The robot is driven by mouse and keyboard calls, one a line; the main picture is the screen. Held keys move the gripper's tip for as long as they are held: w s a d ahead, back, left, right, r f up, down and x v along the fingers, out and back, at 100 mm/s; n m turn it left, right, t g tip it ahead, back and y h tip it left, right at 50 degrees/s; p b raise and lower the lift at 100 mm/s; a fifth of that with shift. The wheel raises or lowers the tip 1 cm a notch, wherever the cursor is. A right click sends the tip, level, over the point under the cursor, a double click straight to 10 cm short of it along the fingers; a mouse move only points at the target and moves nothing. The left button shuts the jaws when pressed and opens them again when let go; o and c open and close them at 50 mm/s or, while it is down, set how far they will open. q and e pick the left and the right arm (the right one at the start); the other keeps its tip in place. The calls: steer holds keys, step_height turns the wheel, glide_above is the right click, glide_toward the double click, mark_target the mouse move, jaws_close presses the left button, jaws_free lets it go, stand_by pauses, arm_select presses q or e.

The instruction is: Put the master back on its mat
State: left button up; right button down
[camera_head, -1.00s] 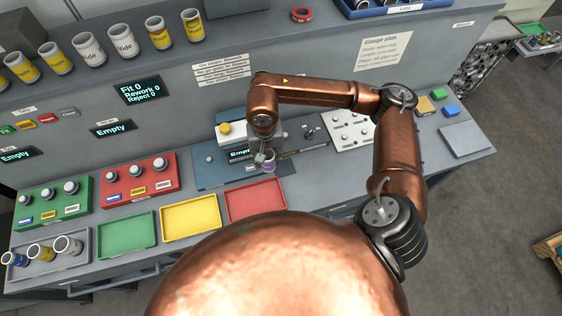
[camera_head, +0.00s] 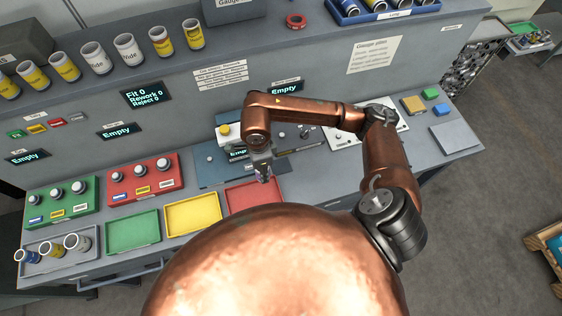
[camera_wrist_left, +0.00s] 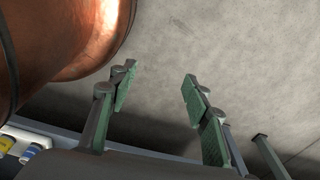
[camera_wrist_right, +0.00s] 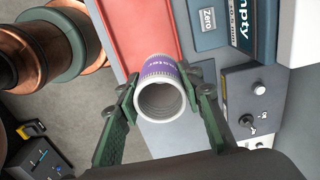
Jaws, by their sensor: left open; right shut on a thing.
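The master, a white hollow cylinder with a purple band (camera_wrist_right: 158,92), is between the fingers of my right gripper (camera_wrist_right: 160,100) in the right wrist view, its open end facing the camera. In the head view, my right gripper (camera_head: 263,172) holds it just in front of the gauge station, near the back edge of the red tray; the master is mostly hidden there. A plain grey square (camera_head: 455,137) lies at the bench's right end; I cannot tell whether it is the mat. My left gripper (camera_wrist_left: 158,105) is open and empty, with bare floor beyond it.
Red (camera_head: 255,196), yellow (camera_head: 193,213) and green (camera_head: 133,231) trays line the front edge. Green (camera_head: 62,202) and red (camera_head: 146,180) blocks with pegs stand left. A white peg board (camera_head: 372,124) lies beneath my right arm. Marked cylinders line the back shelf.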

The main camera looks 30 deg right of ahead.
steer(key=w+d+f, duration=0.1)
steer(key=d+f, duration=0.1)
steer(key=d, duration=0.1)
steer(key=w+d+f+p, duration=0.1)
steer(key=w+d+f, duration=0.1)
steer(key=d+f, duration=0.1)
steer(key=w+d+f+p, duration=0.1)
steer(key=d+f, duration=0.1)
steer(key=d, duration=0.1)
steer(key=shift+w+d+f, duration=0.2)
steer(key=shift+w, duration=0.15)
steer(key=shift+w+d+f+p, duration=0.2)
steer(key=shift+d+f+p, duration=0.2)
steer(key=shift+f, duration=0.1)
step_height(320, 180, down, 3)
steer(key=shift+w+d+p, duration=0.1)
steer(key=shift+d+p, duration=0.05)
steer(key=shift+p, duration=0.55)
steer(key=shift+f, duration=0.2)
arm_select(q)
steer(key=r, duration=0.4)
steer(key=shift+s+r, duration=0.2)
steer(key=shift+r, duration=0.05)
arm_select(e)
steer(key=shift+f, duration=0.1)
